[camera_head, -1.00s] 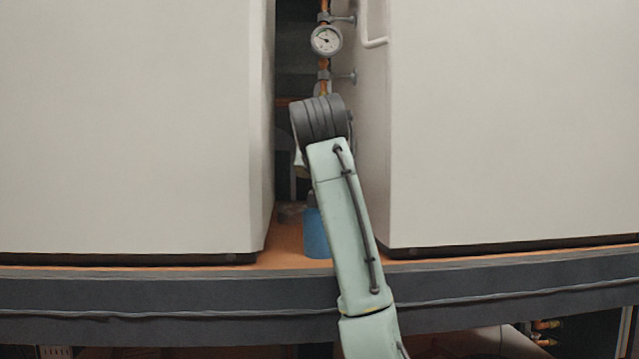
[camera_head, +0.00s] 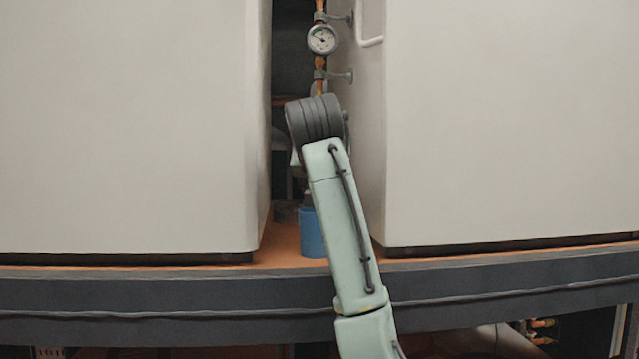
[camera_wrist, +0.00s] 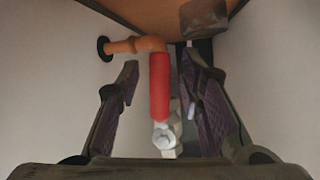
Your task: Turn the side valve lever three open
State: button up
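A red valve lever (camera_wrist: 160,86) shows in the wrist view, standing upright in the picture between my gripper's fingers. Its pale grey valve body (camera_wrist: 166,138) with a bolt is at its lower end. My gripper (camera_wrist: 160,90) is open, with one finger on each side of the lever and a visible gap to each. In the head view the lever and gripper are hidden behind my arm.
A copper pipe (camera_wrist: 132,46) enters the wall beside the lever's top end. In the head view, white cabinets stand at left (camera_head: 125,125) and right (camera_head: 510,120), leaving a narrow gap. A pressure gauge (camera_head: 322,40) and a blue container (camera_head: 312,235) are in the gap.

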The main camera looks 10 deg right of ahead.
jog(key=v, duration=1.2)
jog(key=shift+a+f, duration=0.1)
